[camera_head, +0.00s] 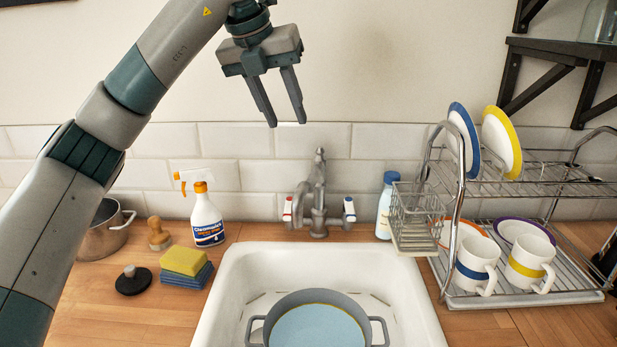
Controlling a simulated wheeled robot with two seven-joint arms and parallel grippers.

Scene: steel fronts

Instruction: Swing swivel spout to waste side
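The metal faucet (319,190) stands behind the sink, with a red-marked handle on its left and a blue-marked handle on its right. Its spout rises in the middle and appears to point forward toward the sink; its exact angle is hard to tell. The white sink (232,290) holds a grey two-handled pot (318,298), which looks filled with pale blue. My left gripper (286,123) hangs above and to the left of the faucet, fingers pointing down, apart and empty, touching nothing. My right gripper is not in view.
A spray bottle (206,217), sponges (184,262), a brush (158,236), a black lid-like stopper (133,281) and a steel pot (104,234) stand left of the sink. A blue-capped bottle (387,208) and a dish rack (448,262) with plates and mugs stand on the right.

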